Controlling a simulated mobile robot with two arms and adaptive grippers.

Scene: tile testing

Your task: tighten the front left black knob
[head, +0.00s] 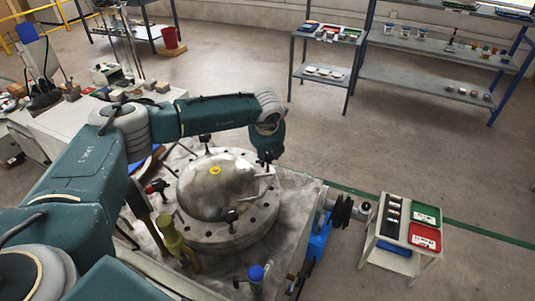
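A round metal vessel with a domed lid (200,190) stands on a worn metal table (150,235). The lid has a yellow mark on top (215,170). One black knob (230,215) sits at the near side of the dome. Another black knob (205,138) is at its far side. A red and black knob (155,187) is at its left. My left arm reaches across behind the dome, and my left gripper (268,159) points down at its far right side, apart from the near knob. The fingers are small and dark, so their opening is unclear. My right gripper does not show.
A blue-topped knob (256,272) and an olive-yellow fitting (173,240) stand near the front of the table. A small cart with green and red trays (424,237) stands at right. Shelves (425,85) are at the back. The floor between is clear.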

